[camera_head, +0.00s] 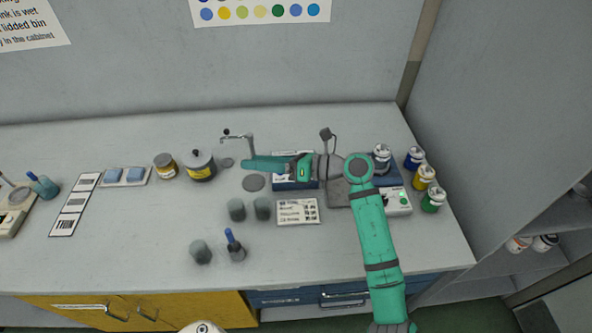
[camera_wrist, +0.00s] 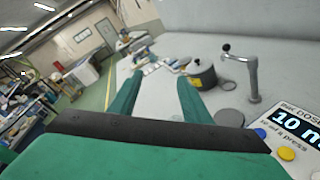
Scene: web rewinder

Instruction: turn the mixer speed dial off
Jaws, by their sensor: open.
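A pale control box (camera_head: 397,204) at the right of the bench, partly hidden behind my arm, looks like the mixer. A small green spot shows on its front. At this size I cannot make out the dial or its setting. My gripper (camera_head: 247,163) is open and empty, pointing left above the bench, well to the left of that box. In the wrist view my gripper's two green fingers (camera_wrist: 157,88) are spread with nothing between them. The mixer is not in the wrist view.
A blue doser (camera_head: 285,184) lies beneath my gripper; its display and buttons show in the wrist view (camera_wrist: 290,125). A crank handle (camera_head: 250,143) and lidded pot (camera_head: 199,165) stand left. Several ink jars (camera_head: 424,178) line the right edge. Grey cups (camera_head: 237,210) stand in front.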

